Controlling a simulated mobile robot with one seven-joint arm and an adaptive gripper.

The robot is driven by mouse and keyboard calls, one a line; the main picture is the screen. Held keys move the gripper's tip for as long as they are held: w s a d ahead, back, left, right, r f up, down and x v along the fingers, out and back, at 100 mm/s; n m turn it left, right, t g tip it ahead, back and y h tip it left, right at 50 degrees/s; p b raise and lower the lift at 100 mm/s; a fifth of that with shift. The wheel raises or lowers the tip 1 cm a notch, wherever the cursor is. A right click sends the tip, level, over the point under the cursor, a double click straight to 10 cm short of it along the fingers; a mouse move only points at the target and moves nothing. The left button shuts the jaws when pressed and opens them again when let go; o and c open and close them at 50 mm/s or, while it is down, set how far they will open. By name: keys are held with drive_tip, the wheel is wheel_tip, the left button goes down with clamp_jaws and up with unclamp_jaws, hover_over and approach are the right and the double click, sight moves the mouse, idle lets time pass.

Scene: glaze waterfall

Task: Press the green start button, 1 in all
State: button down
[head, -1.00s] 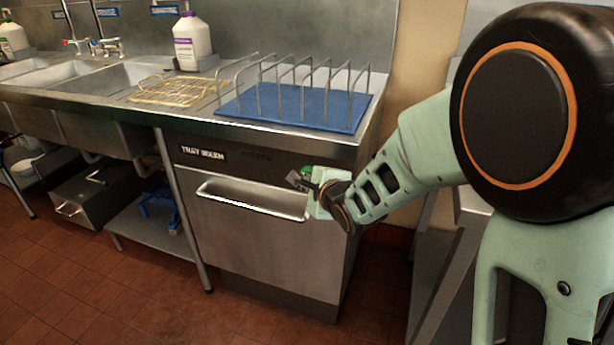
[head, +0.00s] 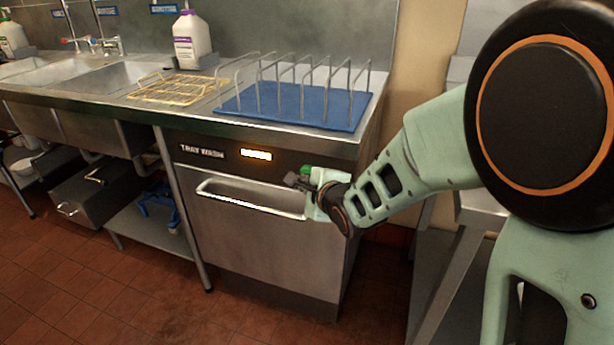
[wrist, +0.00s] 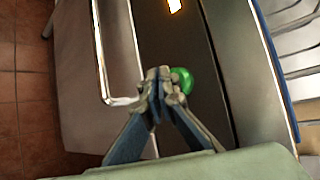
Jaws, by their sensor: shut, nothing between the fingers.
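The green start button (wrist: 183,80) is on the dark front panel of the tray washer (head: 255,240), right of the lit display. In the head view only a bit of the green button (head: 306,171) shows behind my gripper (head: 292,180). In the wrist view my gripper (wrist: 164,75) is shut and empty, its fingertips at the left edge of the button and partly covering it. I cannot tell whether the fingertips touch it. The display (head: 256,155) glows orange-white, and its end also shows in the wrist view (wrist: 174,5).
The washer's door handle (head: 250,203) sticks out just below the panel. On the counter above stand a wire rack on a blue mat (head: 335,118), a yellow wire grid (head: 170,90) and a white bottle (head: 190,40). The tiled floor in front is clear.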

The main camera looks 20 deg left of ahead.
drive_tip(key=shift+s, duration=0.15)
drive_tip(key=shift+s+a+b, duration=0.15)
drive_tip(key=shift+s+b, duration=0.25)
drive_tip(key=shift+s, duration=0.85)
drive_tip(key=shift+s+a+b, duration=0.1)
drive_tip(key=shift+s+b, duration=0.3)
drive_tip(key=shift+s, duration=0.85)
